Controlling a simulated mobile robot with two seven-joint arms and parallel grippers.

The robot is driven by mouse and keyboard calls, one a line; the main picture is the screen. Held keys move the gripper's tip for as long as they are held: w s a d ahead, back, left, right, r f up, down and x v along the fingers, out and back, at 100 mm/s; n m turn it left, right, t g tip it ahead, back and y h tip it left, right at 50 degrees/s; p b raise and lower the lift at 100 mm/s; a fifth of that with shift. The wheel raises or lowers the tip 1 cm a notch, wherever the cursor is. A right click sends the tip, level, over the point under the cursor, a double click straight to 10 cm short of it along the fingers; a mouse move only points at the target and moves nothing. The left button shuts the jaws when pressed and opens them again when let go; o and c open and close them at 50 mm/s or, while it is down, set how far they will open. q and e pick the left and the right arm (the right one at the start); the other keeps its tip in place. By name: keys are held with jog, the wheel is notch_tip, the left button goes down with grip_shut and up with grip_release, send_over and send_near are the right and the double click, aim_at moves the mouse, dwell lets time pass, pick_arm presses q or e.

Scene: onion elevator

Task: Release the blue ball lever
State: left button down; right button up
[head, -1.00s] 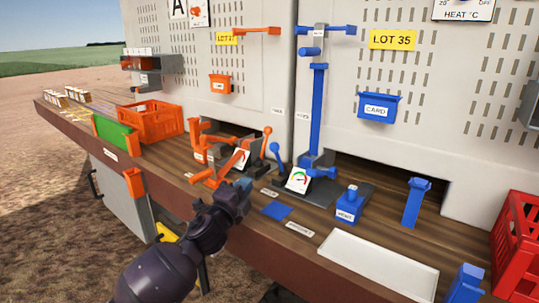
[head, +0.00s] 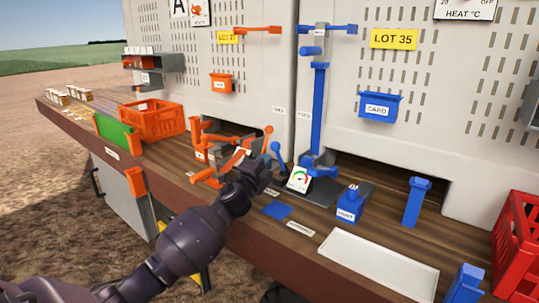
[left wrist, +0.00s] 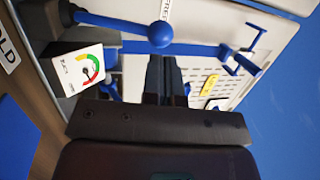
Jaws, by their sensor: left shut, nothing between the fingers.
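The blue ball lever (head: 277,149) stands on the wooden counter beside the gauge, its ball at the top. In the left wrist view its blue ball (left wrist: 160,35) and rod show just beyond my fingertips. My left gripper (head: 267,162) is shut and empty, close to the lever on its near left side. In the left wrist view its fingers (left wrist: 165,68) are together below the ball, and I cannot tell whether they touch it. The white gauge (head: 300,179) with a coloured dial sits right of the lever. My right gripper is not in view.
An orange lever (head: 267,136) and orange fixture (head: 200,150) stand close left. A tall blue post (head: 318,110) rises behind the gauge. A blue block (head: 347,209), white tray (head: 378,264) and red crate (head: 518,245) are to the right. An orange crate (head: 155,123) is far left.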

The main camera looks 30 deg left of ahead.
aim_at(273, 150)
pick_arm(q)
jog(key=shift+x, duration=1.75)
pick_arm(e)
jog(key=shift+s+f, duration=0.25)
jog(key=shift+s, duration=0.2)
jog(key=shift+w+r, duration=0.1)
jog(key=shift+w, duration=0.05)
